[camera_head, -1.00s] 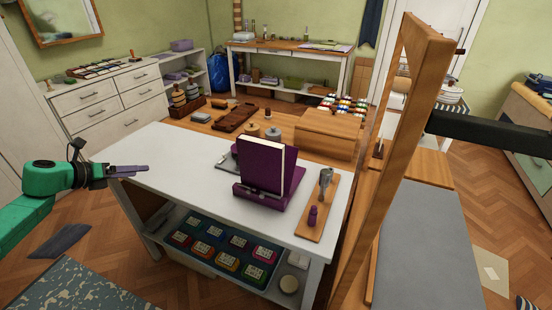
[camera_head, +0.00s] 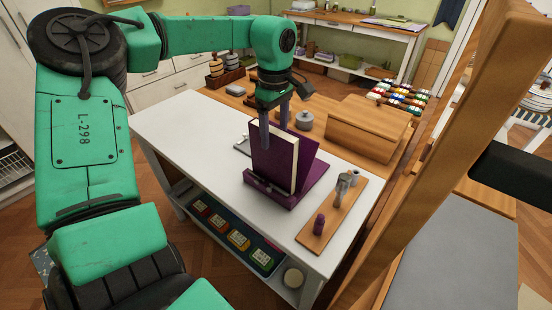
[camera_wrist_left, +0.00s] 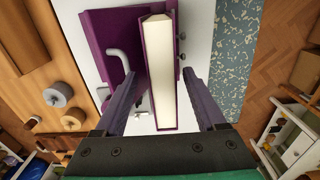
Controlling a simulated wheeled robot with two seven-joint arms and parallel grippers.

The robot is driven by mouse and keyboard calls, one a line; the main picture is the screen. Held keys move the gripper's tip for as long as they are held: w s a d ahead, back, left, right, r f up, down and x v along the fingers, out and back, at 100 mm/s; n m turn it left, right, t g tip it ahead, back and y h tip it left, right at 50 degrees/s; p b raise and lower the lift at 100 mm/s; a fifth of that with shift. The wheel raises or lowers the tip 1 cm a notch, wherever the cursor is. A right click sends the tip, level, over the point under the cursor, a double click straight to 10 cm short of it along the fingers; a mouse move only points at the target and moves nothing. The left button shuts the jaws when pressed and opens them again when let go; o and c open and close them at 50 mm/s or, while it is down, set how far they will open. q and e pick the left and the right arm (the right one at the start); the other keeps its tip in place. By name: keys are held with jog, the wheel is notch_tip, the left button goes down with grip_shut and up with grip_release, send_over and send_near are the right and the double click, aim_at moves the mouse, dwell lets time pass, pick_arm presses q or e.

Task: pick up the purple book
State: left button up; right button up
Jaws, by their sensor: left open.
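The purple book (camera_head: 274,160) stands upright on a purple stand (camera_head: 270,190) on the white table, with its cream page edges showing. In the left wrist view the book (camera_wrist_left: 158,70) is seen from above, its page block between the two fingers. My left gripper (camera_head: 274,130) points down at the top of the book in the head view. Its fingers (camera_wrist_left: 162,100) are open on either side of the book in the left wrist view, with gaps visible. Whether either finger touches the covers I cannot tell. My right gripper is not in view.
A wooden board (camera_head: 333,215) with a metal tool and a small purple piece lies right of the stand. A wooden box (camera_head: 362,128) stands behind. A large wooden frame (camera_head: 455,130) rises at the right. The table's left part (camera_head: 185,125) is clear.

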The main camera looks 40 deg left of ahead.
aim_at(274, 146)
pick_arm(q)
jog(key=f, duration=0.3)
jog(key=f+p, duration=0.1)
jog(key=shift+s+a+f, duration=0.1)
jog(key=shift+s+f, duration=0.05)
jog(key=shift+s, duration=0.1)
jog(key=shift+w+f, duration=0.1)
jog(key=shift+f, duration=0.2)
grip_shut()
jog(key=shift+r, duration=0.15)
dwell(0.7)
